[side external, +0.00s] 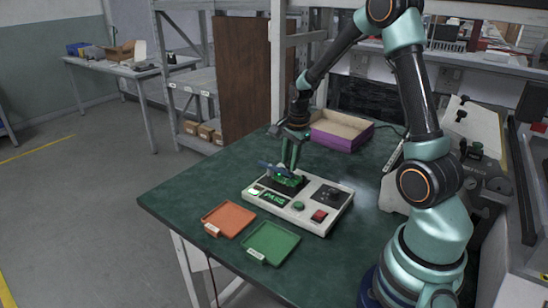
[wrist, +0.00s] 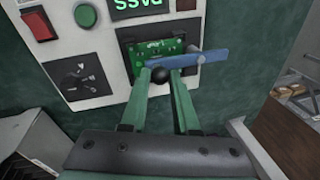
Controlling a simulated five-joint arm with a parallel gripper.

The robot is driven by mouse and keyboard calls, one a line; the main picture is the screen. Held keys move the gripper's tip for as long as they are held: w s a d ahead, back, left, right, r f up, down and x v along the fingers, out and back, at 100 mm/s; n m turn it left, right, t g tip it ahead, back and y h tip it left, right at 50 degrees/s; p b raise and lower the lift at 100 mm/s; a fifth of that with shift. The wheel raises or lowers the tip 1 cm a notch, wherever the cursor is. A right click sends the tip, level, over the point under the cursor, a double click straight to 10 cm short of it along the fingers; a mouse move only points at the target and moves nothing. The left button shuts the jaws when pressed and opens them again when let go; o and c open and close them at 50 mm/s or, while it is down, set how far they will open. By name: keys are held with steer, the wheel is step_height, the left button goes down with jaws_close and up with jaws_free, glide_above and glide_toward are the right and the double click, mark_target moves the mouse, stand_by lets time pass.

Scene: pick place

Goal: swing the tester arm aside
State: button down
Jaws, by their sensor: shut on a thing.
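The tester (side external: 340,203) is a pale box on the green table, with a green lit PASS display (side external: 275,198). A green circuit board (wrist: 147,48) sits in its dark recess. The blue tester arm (wrist: 185,60) crosses over the lower part of the board and reaches past the tester's edge; it also shows in the side view (side external: 268,166). A black ball knob (wrist: 160,75) is by its near end. My gripper (wrist: 160,78) is shut on this knob, one green finger on each side. In the side view my gripper (side external: 290,167) points down over the tester; the knob is hard to make out there.
An orange tray (side external: 229,219) and a green tray (side external: 271,243) lie empty in front of the tester. A purple-sided bin (side external: 341,131) stands behind it. The tester's red button (wrist: 39,24), green button (wrist: 85,15) and black dial (wrist: 88,75) are close by.

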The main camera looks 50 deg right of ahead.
steer(key=shift+s, duration=0.1)
steer(key=shift+d+n, duration=0.5)
steer(key=shift+n, duration=0.2)
steer(key=c, duration=0.7)
jaws_free()
steer(key=shift+o, duration=0.2)
steer(key=shift+r, duration=0.1)
step_height(320, 180, up, 12)
steer(key=s+a, duration=0.1)
steer(key=shift+s, duration=0.4)
